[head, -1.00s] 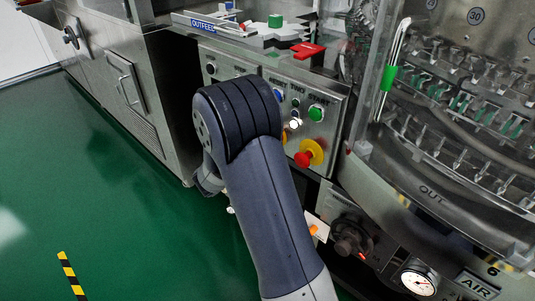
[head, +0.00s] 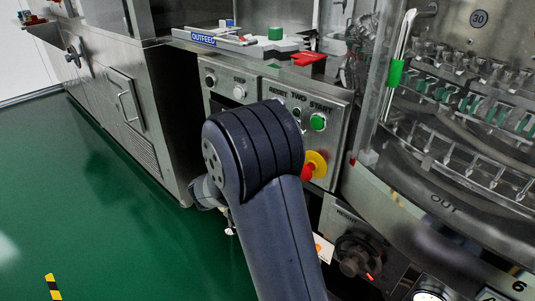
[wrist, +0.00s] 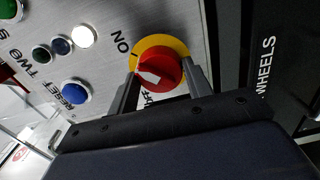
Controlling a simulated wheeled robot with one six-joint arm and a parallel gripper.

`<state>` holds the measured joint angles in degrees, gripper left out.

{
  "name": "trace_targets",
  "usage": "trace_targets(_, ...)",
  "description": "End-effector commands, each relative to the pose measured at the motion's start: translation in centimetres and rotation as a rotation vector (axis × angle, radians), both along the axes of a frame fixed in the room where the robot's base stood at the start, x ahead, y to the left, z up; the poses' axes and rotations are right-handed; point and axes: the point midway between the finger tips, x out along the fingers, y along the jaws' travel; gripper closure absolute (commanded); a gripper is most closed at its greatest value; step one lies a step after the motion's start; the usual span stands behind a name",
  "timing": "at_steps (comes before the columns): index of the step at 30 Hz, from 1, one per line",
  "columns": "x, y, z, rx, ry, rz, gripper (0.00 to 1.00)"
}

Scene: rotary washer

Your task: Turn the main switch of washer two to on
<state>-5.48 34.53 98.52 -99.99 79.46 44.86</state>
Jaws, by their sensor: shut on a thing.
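The main switch is a red round knob (wrist: 168,73) with a white pointer mark, on a yellow disc (wrist: 176,42). In the wrist view the pointer faces left, between the ON lettering (wrist: 122,42) and the partly hidden OFF lettering (wrist: 148,97). My gripper (wrist: 163,78) is shut on the knob, one finger on each side. In the head view the yellow disc (head: 319,160) shows at the right edge of my arm, which hides part of the switch and my gripper. The panel is lettered TWO.
Beside the switch are a lit white lamp (wrist: 84,37), a blue RESET button (wrist: 76,92) and a green START button (head: 318,122). A black WHEELS panel (wrist: 268,70) borders the switch. The glass-guarded carousel (head: 460,130) stands at right. Green floor is open at left.

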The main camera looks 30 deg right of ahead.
Motion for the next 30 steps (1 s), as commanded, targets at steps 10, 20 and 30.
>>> trace_targets(10, 0.0, 0.0, -0.1, 0.001, 0.000, -0.001, 0.31)
trace_targets(20, -0.2, 0.8, 0.1, 0.000, 0.001, 0.003, 0.31)
trace_targets(30, -2.2, 6.6, 0.2, 0.001, 0.001, 0.006, 0.31)
